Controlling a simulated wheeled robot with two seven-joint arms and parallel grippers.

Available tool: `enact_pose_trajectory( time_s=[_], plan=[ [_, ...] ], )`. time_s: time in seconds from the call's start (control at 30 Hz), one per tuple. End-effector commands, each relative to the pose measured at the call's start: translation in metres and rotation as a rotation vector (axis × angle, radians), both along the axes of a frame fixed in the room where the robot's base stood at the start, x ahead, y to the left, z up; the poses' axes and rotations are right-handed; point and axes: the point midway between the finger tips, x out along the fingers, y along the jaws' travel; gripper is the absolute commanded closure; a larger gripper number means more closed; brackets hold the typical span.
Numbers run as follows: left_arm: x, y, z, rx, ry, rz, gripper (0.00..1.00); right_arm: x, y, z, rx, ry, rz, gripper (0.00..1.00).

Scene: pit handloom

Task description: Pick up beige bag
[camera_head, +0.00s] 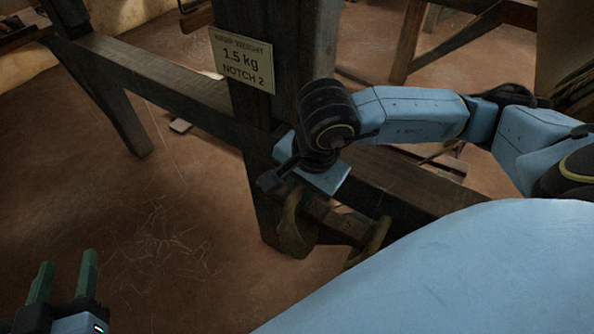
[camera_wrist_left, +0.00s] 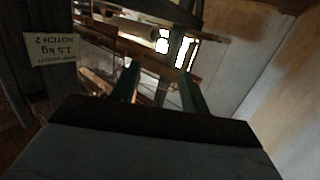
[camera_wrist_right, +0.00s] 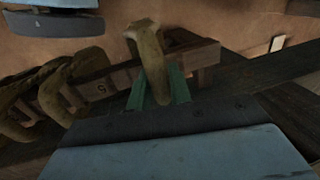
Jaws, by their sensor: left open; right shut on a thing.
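A beige, olive-tinged bag (camera_wrist_right: 148,45) is between the green fingers of my right gripper (camera_wrist_right: 159,84), which is shut on it. In the head view this bag (camera_head: 294,228) hangs below the right gripper (camera_head: 283,183), beside a short wooden rack on the loom post. More similar bags (camera_wrist_right: 62,95) hang along the rack to the left in the right wrist view; one of them (camera_head: 371,243) shows in the head view. My left gripper (camera_head: 64,275) is open and empty at the lower left of the head view. Its two fingers also stand apart in the left wrist view (camera_wrist_left: 158,88).
The wooden rack (camera_head: 341,221) carries number marks. The loom post holds a sign (camera_head: 242,60) reading 1.5 kg, notch 2. A long beam (camera_head: 160,85) crosses at the left. The earthen floor (camera_head: 170,230) is open at lower left, with loose thread scraps.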

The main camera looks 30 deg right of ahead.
Motion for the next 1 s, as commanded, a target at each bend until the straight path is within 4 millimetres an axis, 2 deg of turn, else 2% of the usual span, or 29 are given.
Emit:
enact_pose_trajectory(
  time_s=[0.17,0.47,0.67,0.73,1.0],
  plan=[
    [-0.003,0.003,-0.011,0.021,0.071,0.005,0.54,-0.020,0.007,0.002,0.003,-0.002,0.002,1.00],
    [-0.014,0.012,-0.038,0.070,0.247,0.019,0.54,-0.032,0.011,0.002,0.000,-0.003,0.001,1.00],
    [-0.030,0.022,-0.062,0.114,0.417,0.033,0.54,-0.044,0.015,0.003,0.002,-0.002,0.001,1.00],
    [-0.038,0.026,-0.071,0.132,0.486,0.038,0.54,-0.049,0.017,0.003,0.003,-0.002,0.001,1.00],
    [-0.072,0.050,-0.129,0.222,0.801,0.067,0.54,-0.061,0.022,0.004,0.001,-0.001,-0.002,1.00]
  ],
)
